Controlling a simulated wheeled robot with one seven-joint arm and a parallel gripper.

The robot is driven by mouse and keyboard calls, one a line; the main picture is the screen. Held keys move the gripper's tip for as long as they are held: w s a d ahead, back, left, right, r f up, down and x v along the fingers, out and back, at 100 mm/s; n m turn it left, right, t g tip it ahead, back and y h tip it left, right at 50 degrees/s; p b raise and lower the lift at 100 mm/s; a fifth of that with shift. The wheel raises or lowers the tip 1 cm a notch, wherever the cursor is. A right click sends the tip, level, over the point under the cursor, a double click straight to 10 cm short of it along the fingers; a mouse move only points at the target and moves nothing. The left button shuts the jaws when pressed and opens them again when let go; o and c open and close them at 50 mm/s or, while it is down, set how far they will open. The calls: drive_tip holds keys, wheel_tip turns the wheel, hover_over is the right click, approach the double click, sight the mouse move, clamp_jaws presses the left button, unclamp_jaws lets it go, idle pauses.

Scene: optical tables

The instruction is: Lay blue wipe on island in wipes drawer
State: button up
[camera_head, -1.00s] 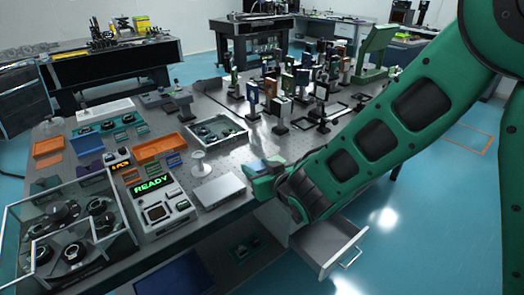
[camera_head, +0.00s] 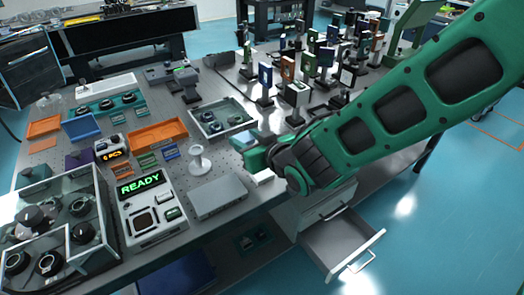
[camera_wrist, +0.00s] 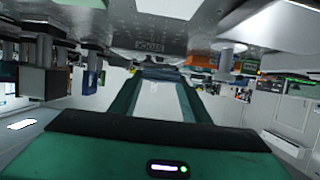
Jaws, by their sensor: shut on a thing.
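My gripper (camera_head: 246,147) is over the edge of the island table, past the silver box, and seen from behind my arm. A pale blue patch at its fingers looks like the blue wipe (camera_head: 243,141), and the gripper is shut on it. In the wrist view a pale, flat area shows between the green fingers (camera_wrist: 157,100); its outline is hard to make out. A drawer (camera_head: 340,240) under the island stands pulled out, below and to the right of my gripper. The part of the drawer that shows looks empty.
A silver box (camera_head: 218,197) and a white spool-shaped stand (camera_head: 199,160) are left of my gripper. A grey tray with round parts (camera_head: 222,118) lies behind it. Optic mounts (camera_head: 290,68) crowd the table farther back.

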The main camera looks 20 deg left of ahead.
drive_tip(key=w+d+f, duration=0.1)
drive_tip(key=w, duration=0.1)
drive_tip(key=w+d+f, duration=0.1)
drive_tip(key=d+f, duration=0.1)
drive_tip(key=shift+w, duration=0.35)
drive_tip(key=shift+a+f, duration=0.1)
drive_tip(key=shift+f, duration=1.85)
drive_tip(key=o, duration=1)
drive_tip(key=shift+r, duration=0.1)
